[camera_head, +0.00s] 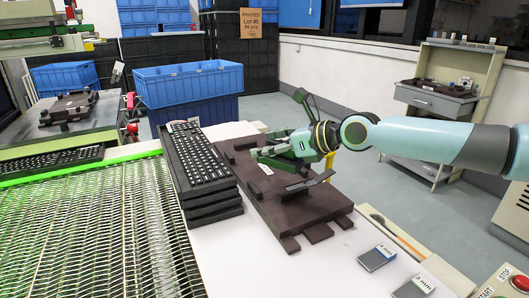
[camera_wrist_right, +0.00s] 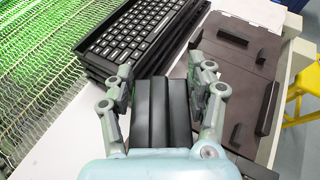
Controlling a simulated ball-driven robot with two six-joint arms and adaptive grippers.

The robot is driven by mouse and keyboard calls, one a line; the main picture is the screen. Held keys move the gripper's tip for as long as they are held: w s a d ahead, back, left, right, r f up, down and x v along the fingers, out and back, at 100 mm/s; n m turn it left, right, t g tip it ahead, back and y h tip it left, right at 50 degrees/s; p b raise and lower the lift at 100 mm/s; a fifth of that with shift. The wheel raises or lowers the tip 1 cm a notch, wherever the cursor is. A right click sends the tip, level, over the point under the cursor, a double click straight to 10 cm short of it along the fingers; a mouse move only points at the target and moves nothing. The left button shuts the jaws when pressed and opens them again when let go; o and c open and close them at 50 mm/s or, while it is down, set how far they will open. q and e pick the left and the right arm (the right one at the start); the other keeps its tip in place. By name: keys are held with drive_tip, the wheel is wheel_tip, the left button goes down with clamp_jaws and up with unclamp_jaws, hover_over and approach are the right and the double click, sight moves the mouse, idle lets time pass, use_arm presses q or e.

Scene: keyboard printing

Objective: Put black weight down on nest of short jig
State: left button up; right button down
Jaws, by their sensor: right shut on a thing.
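My right gripper (camera_head: 268,157) comes in from the right, over the far part of a dark brown jig board (camera_head: 290,212) on the white table. In the right wrist view the gripper (camera_wrist_right: 163,98) is shut on the black weight (camera_wrist_right: 153,115), a ribbed block between its two fingers. The jig (camera_wrist_right: 232,62) lies beyond and to the right of the fingers there, with raised dark bars on it. In the head view the fingers largely hide the weight and the jig's far part. I cannot tell whether the weight touches the jig. My left gripper is not in view.
A stack of black keyboards (camera_head: 200,165) stands close at the jig's left. A lit green mesh conveyor (camera_head: 95,230) runs further left. Blue crates (camera_head: 188,85) stand behind. Two small labelled cards (camera_head: 376,257) lie at the front right.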

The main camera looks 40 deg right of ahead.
drive_tip(key=d+r+m+h+p, duration=0.1)
drive_tip(key=d+m+h+p, duration=0.1)
drive_tip(key=d, duration=0.5)
drive_tip(key=b, duration=1.1)
hover_over(261, 169)
drive_tip(key=shift+t, duration=0.3)
wheel_tip(261, 169, down, 7)
drive_tip(key=shift+w+f, duration=0.1)
wheel_tip(261, 169, down, 4)
drive_tip(key=shift+f+b, duration=0.1)
drive_tip(key=shift+b, duration=0.85)
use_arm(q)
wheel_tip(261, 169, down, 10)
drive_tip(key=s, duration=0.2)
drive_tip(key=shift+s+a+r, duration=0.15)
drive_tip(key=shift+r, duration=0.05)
use_arm(e)
drive_tip(key=shift+c, duration=2.2)
unclamp_jaws()
drive_tip(key=shift+f, duration=0.1)
